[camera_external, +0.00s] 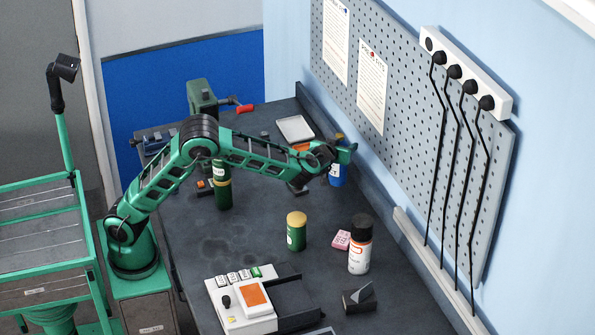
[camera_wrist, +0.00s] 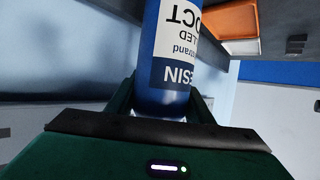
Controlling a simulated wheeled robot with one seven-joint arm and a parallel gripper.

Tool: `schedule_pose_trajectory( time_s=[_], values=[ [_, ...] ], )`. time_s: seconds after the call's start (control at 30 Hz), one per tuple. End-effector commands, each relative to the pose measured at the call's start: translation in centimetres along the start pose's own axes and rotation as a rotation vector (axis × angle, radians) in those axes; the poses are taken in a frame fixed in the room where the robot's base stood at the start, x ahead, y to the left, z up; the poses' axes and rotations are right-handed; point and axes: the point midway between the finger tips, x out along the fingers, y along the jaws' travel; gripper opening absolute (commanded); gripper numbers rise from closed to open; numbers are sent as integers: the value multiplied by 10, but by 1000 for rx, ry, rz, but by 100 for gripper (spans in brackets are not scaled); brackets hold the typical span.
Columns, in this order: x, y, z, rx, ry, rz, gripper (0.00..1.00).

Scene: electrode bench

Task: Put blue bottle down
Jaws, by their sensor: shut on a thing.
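The blue bottle (camera_external: 338,174) is at the far right of the bench, near the pegboard wall, with a white label on its side. My gripper (camera_external: 338,152) is at the bottle and partly covers its upper part in the external view. In the wrist view the blue bottle (camera_wrist: 170,100) fills the upper middle, its label text upside down. My gripper's fingers (camera_wrist: 160,98) are shut on it, one on each side. I cannot tell whether the bottle's base touches the bench.
A green bottle with a yellow cap (camera_external: 296,232), a pink box (camera_external: 341,240) and a white bottle with a black cap (camera_external: 360,248) stand nearer the front. A dark green bottle (camera_external: 223,190) is under my arm. A grey tray (camera_external: 295,129) lies at the back. The bench middle (camera_external: 255,215) is clear.

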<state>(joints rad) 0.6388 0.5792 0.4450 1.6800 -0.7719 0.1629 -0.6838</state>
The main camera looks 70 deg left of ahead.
Motion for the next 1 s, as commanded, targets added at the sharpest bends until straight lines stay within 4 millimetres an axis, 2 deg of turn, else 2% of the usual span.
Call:
schedule_pose_trajectory(
  time_s=[0.13,0.4,0.73,0.77,0.8,0.83,1.0],
  values=[
    [3,1,7,0,2,-1,8],
    [15,0,35,0,3,-1,8],
    [16,0,38,-2,2,0,8],
    [16,0,39,-1,1,0,52],
    [16,0,38,-1,1,0,62],
    [16,0,38,-1,1,0,66],
    [16,0,38,-1,1,0,66]
  ],
)
